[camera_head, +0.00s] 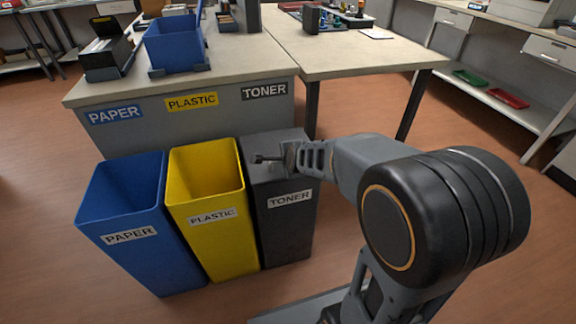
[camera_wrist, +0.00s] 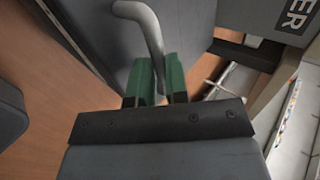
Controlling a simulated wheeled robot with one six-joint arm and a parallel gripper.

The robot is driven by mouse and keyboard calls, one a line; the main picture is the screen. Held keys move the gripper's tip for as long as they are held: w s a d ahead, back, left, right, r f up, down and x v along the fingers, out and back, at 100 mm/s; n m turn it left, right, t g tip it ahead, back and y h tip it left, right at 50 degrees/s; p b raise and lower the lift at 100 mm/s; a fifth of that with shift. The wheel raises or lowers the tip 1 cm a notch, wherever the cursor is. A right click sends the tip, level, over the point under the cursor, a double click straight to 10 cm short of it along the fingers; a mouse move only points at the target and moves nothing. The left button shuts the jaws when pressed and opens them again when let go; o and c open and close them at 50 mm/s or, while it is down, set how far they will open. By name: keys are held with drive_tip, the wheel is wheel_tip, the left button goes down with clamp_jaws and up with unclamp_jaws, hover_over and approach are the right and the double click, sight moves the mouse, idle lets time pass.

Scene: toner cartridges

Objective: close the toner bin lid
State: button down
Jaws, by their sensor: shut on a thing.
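The dark grey toner bin (camera_head: 286,232) stands at the right end of a row of bins, with a white TONER label on its front. Its grey lid (camera_head: 262,142) lies across the top, looking flat and level with the rim. A thin dark handle (camera_head: 266,158) sticks out over the lid. My gripper (camera_head: 290,158) reaches in from the right just above the lid. In the wrist view, the green fingertips (camera_wrist: 158,78) are shut on the bent grey handle (camera_wrist: 148,28). The lid (camera_wrist: 108,28) fills the area behind it. My arm hides part of the lid's right side.
The yellow plastic bin (camera_head: 214,222) stands directly left of the toner bin, and the blue paper bin (camera_head: 150,250) is beyond it. Both are open. A table (camera_head: 215,80) with signs stands close behind the bins. Floor is clear in front of the bins.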

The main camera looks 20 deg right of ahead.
drive_tip(key=shift+s+f+b, duration=0.25)
drive_tip(key=shift+f+b, duration=0.05)
drive_tip(key=shift+f, duration=0.3)
drive_tip(key=shift+s+f+b, duration=0.2)
drive_tip(key=shift+f+b, duration=0.1)
drive_tip(key=shift+f, duration=0.25)
drive_tip(key=c, duration=1.1)
unclamp_jaws()
drive_tip(key=shift+w+f, duration=0.1)
drive_tip(key=shift+s+r+p, duration=0.2)
drive_tip(key=shift+r+p, duration=0.15)
drive_tip(key=shift+r, duration=0.05)
drive_tip(key=shift+p+v, duration=2.75)
drive_tip(key=shift+v, duration=3.9)
drive_tip(key=shift+w+r, duration=0.15)
